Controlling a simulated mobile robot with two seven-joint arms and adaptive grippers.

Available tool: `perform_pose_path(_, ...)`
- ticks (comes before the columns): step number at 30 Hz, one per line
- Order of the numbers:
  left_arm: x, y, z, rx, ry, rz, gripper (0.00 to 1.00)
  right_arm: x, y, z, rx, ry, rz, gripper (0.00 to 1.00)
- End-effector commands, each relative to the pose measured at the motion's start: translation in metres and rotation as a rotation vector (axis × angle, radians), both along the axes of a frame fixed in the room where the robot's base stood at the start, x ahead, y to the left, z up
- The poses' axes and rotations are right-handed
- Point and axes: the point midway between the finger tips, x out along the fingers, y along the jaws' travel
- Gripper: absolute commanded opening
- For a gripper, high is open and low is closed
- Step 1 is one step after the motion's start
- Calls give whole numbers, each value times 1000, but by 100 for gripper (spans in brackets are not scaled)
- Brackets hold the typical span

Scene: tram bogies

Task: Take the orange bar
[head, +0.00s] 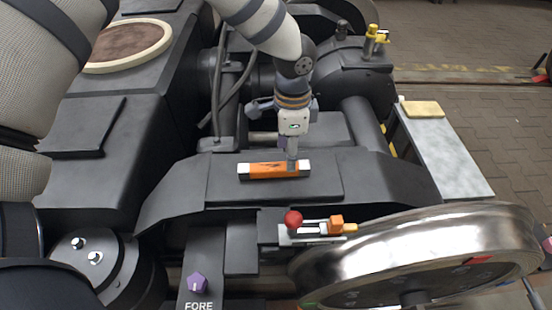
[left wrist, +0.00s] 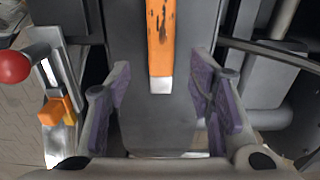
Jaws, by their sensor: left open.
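The orange bar (head: 270,171) has white ends and dark scuffs and lies flat on the dark bogie frame. In the left wrist view the bar (left wrist: 161,50) runs down from the top edge, its white end between and a little beyond the fingers. My left gripper (head: 292,165) comes down at the bar's right end in the head view. From the head view I cannot tell whether the fingers touch the bar. My right gripper is not in view.
A device with a red ball (head: 293,218) and an orange block (head: 336,222) sits in front of the bar. A shiny wheel (head: 430,245) stands at the front right. A grey side table (head: 445,160) holds a yellow pad (head: 424,109). A purple knob (head: 196,282) is near the front.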

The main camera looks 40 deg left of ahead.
Motion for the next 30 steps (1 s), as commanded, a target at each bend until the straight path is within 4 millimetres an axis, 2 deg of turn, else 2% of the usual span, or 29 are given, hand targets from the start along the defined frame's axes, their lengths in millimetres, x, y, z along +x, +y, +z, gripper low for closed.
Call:
perform_pose_path(1, -1, 0, -14, -1, 7, 1, 48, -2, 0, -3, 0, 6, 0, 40)
perform_pose_path(3, 1, -1, -28, -1, 8, 2, 48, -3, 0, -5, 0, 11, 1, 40)
perform_pose_path(6, 1, -1, -42, -1, 4, 1, 48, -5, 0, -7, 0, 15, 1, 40)
perform_pose_path(14, 2, -1, -45, -1, 1, 1, 48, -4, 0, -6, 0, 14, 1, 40)
perform_pose_path(20, 2, -1, -45, -1, 1, 1, 3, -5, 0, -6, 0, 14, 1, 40)
perform_pose_path(21, 2, -1, -45, -1, 1, 1, 0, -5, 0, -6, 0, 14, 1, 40)
perform_pose_path(30, 2, -1, -43, 0, 0, 0, 0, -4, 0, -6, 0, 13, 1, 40)
